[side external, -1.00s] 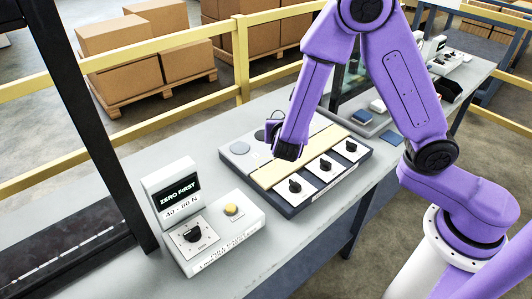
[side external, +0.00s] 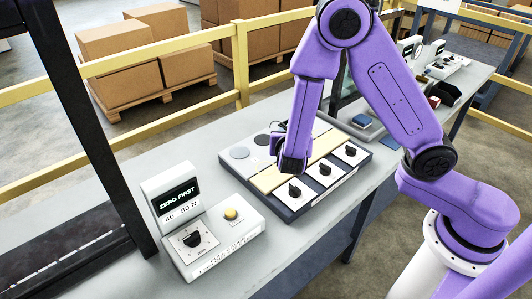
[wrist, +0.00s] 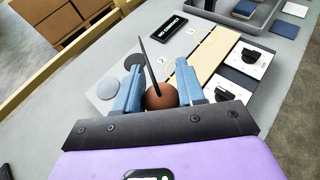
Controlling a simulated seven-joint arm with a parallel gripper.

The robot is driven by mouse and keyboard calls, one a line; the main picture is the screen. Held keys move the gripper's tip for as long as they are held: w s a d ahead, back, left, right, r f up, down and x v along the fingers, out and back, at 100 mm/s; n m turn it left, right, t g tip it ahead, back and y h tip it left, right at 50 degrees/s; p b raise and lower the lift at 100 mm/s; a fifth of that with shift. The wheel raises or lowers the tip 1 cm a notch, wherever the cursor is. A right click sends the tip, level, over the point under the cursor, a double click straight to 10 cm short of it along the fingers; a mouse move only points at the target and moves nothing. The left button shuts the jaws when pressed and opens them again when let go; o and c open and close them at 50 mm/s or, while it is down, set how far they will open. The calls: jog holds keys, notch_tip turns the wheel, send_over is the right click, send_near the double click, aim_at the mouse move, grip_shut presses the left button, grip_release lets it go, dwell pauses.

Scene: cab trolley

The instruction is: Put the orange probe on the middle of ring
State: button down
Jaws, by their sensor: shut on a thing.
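My gripper (wrist: 160,84) has two blue fingers shut on the orange probe (wrist: 162,97), a brownish-orange ball with a thin dark rod rising from it in the wrist view. In the side external view my gripper (side external: 290,166) is over the middle of the grey-edged panel (side external: 288,213), and the probe is hidden there. In the wrist view the panel's white surface beyond the fingers carries small numbered marks (wrist: 162,61) and faint round outlines. I cannot tell clearly which outline is the ring. Part of that surface is hidden behind the fingers and ball.
Two grey discs (side external: 240,152) lie on the panel's left side. A tan strip (side external: 270,181) and several black knobs (side external: 295,190) run along its front. A "NO CONTACT" display (wrist: 171,26) stands behind. A "ZERO FIRST" box (side external: 177,196) with a yellow button stands at left.

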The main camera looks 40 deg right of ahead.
jog(key=w+f, duration=0.4)
jog(key=w+a+f, duration=0.1)
jog(key=w+f, duration=0.1)
jog(key=w, duration=0.1)
jog(key=shift+w+f, duration=0.65)
jog(key=shift+f, duration=1.6)
jog(key=c, duration=0.7)
grip_release()
jog(key=shift+f, duration=0.1)
